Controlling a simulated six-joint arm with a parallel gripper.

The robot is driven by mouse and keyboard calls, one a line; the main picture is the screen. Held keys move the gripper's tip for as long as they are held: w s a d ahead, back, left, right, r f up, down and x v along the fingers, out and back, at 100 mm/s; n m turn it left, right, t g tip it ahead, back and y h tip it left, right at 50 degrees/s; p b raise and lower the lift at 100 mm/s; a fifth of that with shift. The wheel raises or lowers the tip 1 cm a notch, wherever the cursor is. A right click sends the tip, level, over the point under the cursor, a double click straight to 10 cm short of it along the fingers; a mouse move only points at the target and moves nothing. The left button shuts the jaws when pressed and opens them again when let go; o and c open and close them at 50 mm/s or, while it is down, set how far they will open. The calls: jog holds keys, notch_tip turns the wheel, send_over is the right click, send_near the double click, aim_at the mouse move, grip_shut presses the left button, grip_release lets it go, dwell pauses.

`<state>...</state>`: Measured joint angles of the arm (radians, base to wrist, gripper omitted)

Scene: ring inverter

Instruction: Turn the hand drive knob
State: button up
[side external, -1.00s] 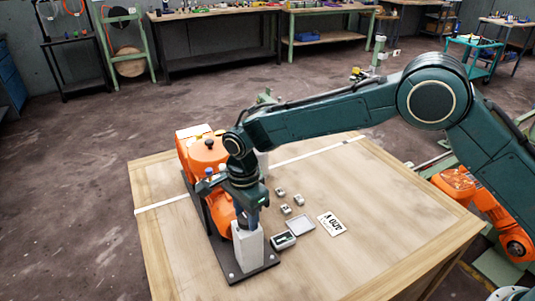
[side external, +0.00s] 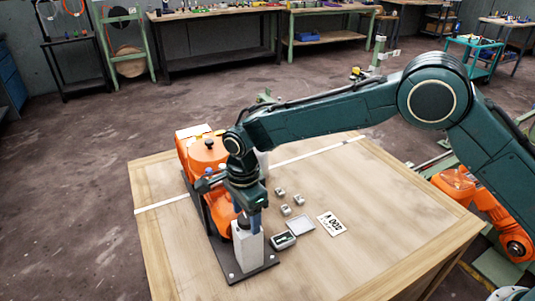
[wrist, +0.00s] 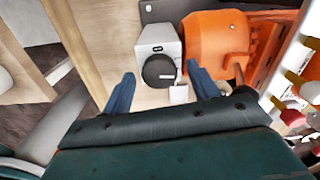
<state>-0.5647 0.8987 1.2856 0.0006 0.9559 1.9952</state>
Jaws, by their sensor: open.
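The hand drive knob (wrist: 158,70) is a dark round knob on the end of a pale grey block (wrist: 160,38) in the wrist view. My gripper (wrist: 162,88) is open, with one blue finger to the left of the knob and one to the right. Gaps show between the fingers and the knob in that view. In the side view my gripper (side external: 249,213) points down just above the grey block (side external: 248,251), and its fingers largely hide the knob there. I cannot tell how deep the fingers reach around it.
An orange machine (side external: 208,153) stands beside the block on a dark baseplate (side external: 256,273). To the right on the wooden table (side external: 385,220) lie a small grey box (side external: 283,240), a grey tray (side external: 301,225), a white card (side external: 331,223) and several small metal pieces. The table's right side is clear.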

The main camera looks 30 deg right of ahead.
aim_at(246, 217)
notch_tip(246, 217, up, 14)
dwell(0.9)
